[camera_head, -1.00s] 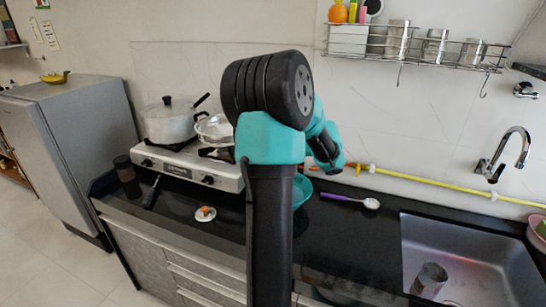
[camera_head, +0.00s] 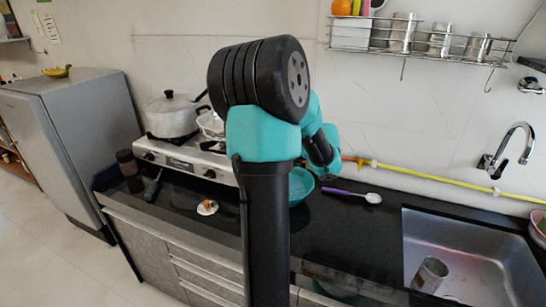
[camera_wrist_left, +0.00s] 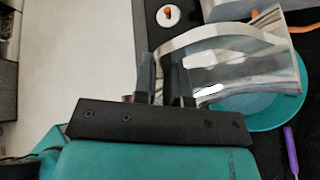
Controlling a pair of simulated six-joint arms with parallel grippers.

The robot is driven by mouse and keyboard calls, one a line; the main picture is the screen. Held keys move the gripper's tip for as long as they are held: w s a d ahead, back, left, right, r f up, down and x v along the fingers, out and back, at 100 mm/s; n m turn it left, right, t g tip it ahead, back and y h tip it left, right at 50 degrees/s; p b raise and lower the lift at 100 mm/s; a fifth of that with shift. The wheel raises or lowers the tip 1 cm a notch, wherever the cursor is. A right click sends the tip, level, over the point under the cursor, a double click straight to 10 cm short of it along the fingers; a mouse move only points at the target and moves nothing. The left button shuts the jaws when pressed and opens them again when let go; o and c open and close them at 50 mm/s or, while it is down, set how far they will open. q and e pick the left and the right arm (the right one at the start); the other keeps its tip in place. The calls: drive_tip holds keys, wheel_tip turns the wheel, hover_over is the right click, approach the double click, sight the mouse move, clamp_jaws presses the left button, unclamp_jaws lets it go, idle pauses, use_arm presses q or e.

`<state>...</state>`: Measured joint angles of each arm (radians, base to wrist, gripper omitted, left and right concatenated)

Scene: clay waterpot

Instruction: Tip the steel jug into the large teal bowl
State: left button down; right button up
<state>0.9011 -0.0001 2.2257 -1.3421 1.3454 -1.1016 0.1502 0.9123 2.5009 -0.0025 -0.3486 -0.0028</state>
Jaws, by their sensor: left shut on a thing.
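The steel jug (camera_wrist_left: 235,58) is in the left wrist view, shiny and curved. My left gripper (camera_wrist_left: 163,72) is shut on its near left side, at what looks like the handle. The jug's right end lies over the large teal bowl (camera_wrist_left: 276,118) in that view and hides part of it; I cannot tell the gap between them or the exact tilt. In the head view the teal bowl (camera_head: 302,183) shows partly behind my arm, on the dark counter. The jug and left gripper are hidden there. My right gripper is in neither view.
A purple-handled spoon (camera_head: 352,195) lies right of the bowl. A small white dish with an orange thing (camera_head: 207,207) is to the left. The stove (camera_head: 185,160) with pots stands behind. The sink (camera_head: 470,250), with a metal can (camera_head: 430,273), is at right.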

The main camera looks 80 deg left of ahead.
use_arm(q)
drive_tip(key=shift+s+d+f+n+t+y, duration=0.2)
drive_tip(key=shift+d+f+n+t+y, duration=0.1)
drive_tip(key=shift+n, duration=0.2)
drive_tip(key=shift+r, duration=0.1)
drive_tip(key=shift+r+n+t+y, duration=0.15)
drive_tip(key=shift+n+t+y, duration=0.25)
drive_tip(key=shift+n+y, duration=0.25)
drive_tip(key=shift+r, duration=0.1)
drive_tip(key=shift+a+r+n+t+y, duration=0.15)
drive_tip(key=shift+r+n+t+y, duration=0.25)
drive_tip(key=shift+r+n+y, duration=0.55)
drive_tip(key=shift+w+r+h, duration=0.1)
drive_tip(key=shift+r+h, duration=0.05)
drive_tip(key=shift+h, duration=0.15)
drive_tip(key=shift+a, duration=0.1)
drive_tip(key=shift+w+a+f+n+y, duration=0.3)
drive_tip(key=shift+a+f+n+y, duration=0.1)
drive_tip(key=shift+f+n+y, duration=0.25)
